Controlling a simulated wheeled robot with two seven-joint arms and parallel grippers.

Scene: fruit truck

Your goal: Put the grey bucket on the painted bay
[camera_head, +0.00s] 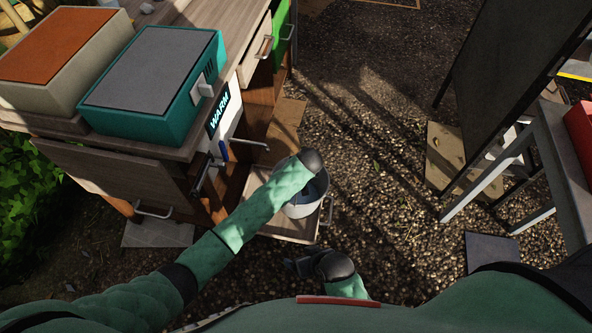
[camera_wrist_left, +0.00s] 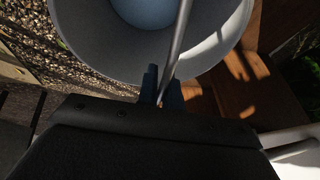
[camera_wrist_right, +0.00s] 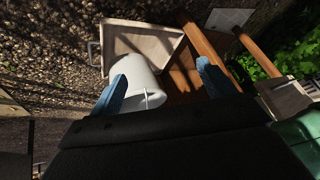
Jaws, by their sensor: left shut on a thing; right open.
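The grey bucket (camera_head: 306,208) is beside the wooden counter in the head view, over an open drawer. It also shows in the left wrist view (camera_wrist_left: 95,50) and in the right wrist view (camera_wrist_right: 137,85). Something round and blue (camera_wrist_left: 147,10) shows inside it. My left gripper (camera_wrist_left: 163,90) is shut on the bucket's thin metal handle (camera_wrist_left: 178,45); in the head view my wrist hides its fingers. My right gripper (camera_wrist_right: 162,86) is open and empty, nearer my body than the bucket. A thin painted outline (camera_head: 390,4) shows on the ground at the top; I cannot tell whether it is the bay.
The open drawer (camera_head: 270,232) juts from the counter (camera_head: 220,90) beneath the bucket. A teal box (camera_head: 150,80) stands on the counter. A grey-legged stand (camera_head: 548,130) and a dark panel (camera_head: 505,60) are at right. The gravel between is mostly clear.

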